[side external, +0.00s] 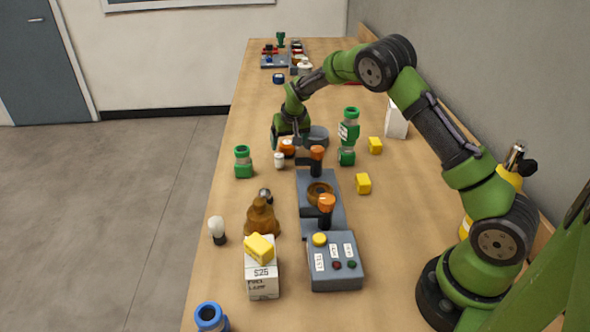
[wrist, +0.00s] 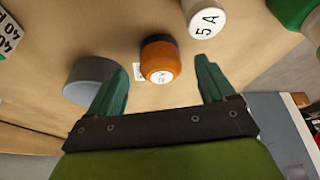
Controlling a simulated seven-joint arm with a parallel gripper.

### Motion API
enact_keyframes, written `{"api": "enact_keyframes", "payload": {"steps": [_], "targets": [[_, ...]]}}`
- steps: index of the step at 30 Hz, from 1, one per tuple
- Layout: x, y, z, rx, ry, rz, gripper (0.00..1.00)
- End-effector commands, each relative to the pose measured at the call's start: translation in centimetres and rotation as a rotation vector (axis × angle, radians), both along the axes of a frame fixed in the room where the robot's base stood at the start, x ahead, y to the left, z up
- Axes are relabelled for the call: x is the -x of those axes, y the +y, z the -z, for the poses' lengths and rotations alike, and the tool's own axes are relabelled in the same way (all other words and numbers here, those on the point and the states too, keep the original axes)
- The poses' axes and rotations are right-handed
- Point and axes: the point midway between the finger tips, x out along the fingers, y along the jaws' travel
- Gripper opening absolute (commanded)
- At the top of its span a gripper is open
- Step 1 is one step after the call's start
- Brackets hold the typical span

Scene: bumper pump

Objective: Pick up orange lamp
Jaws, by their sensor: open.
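An orange lamp (wrist: 160,62) with a dark base and a small label on its cap stands on the wooden table, in the middle of the wrist view. In the side view its orange body (side external: 287,147) is partly hidden by my gripper (side external: 289,138). In the wrist view my gripper (wrist: 158,78) is open, with one green finger on either side of the lamp and visible gaps between. Two other orange-topped pieces, one at the back of the grey fixture (side external: 317,153) and one nearer the front (side external: 326,204), stand in the side view.
A grey cylinder (wrist: 88,80) is close to the left finger. A white piece marked 5 A (wrist: 204,18) stands near the right finger. A tall green cylinder (side external: 348,135), yellow blocks (side external: 363,183) and a green jar-like piece (side external: 243,160) surround the area.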

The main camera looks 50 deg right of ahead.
Motion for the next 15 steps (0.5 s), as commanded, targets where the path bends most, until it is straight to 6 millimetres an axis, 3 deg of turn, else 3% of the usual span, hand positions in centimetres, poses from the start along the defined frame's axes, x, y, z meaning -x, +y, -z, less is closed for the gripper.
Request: {"api": "enact_keyframes", "payload": {"steps": [6,14,15], "targets": [[-1.0,-0.6,2.4,0.001,0.000,0.000,0.83],[-1.1,-0.6,2.5,0.001,-0.001,0.000,0.83],[-1.1,-0.6,2.5,0.001,-0.001,0.000,0.77]]}}
